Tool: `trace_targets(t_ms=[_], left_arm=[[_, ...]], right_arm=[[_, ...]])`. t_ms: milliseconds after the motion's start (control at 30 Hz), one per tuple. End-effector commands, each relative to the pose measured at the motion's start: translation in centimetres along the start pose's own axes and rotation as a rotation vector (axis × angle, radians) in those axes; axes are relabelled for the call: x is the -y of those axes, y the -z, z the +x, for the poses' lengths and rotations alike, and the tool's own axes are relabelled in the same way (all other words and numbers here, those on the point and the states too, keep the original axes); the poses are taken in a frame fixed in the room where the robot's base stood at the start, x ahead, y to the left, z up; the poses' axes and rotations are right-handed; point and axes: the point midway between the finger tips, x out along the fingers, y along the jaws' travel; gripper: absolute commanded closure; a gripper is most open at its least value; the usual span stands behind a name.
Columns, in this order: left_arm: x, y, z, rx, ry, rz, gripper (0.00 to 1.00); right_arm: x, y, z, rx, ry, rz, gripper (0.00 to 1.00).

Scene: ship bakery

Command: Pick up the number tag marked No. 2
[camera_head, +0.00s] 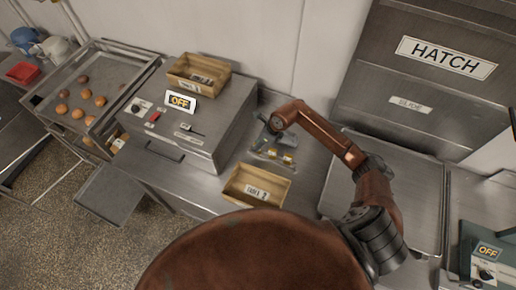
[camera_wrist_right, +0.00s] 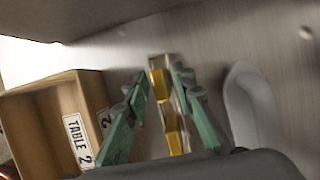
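My right gripper (camera_head: 268,143) is over the counter, just behind a wooden box marked "TABLE 2" (camera_head: 257,187). In the right wrist view its green fingers (camera_wrist_right: 159,80) are apart. Between them lie small items with yellow blocks (camera_wrist_right: 160,84) on the metal surface; I cannot tell whether the fingers touch them. In the head view small yellow pieces (camera_head: 288,159) show beside the gripper. I can read no "No. 2" on any of these, so I cannot tell which is the tag. The box also shows in the right wrist view (camera_wrist_right: 38,125). My left gripper is not in view.
A second wooden box (camera_head: 198,72) stands on a metal unit with an "OFF" sign (camera_head: 180,102). A pale curved dish (camera_wrist_right: 250,105) lies right of the fingers in the wrist view. A metal tray (camera_head: 385,185) lies below the hatch. Buns sit on a tray (camera_head: 125,68) at left.

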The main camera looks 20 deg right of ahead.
Motion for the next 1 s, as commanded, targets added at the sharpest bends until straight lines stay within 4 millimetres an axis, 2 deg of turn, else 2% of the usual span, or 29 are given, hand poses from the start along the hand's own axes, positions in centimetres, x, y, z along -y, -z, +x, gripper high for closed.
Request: trace_targets(t_ms=[67,300,767,1000], left_arm=[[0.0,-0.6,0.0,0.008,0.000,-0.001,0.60],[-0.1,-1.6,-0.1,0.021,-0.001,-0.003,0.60],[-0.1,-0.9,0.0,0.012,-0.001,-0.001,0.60],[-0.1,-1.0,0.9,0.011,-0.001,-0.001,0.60]], right_arm=[[0.0,0.0,0.0,0.000,0.000,0.000,0.83],[0.0,0.0,0.0,0.000,0.000,0.000,1.00],[0.0,-0.1,-0.1,0.000,0.000,-0.001,1.00],[0.1,-0.7,-1.6,0.002,0.004,-0.003,1.00]])
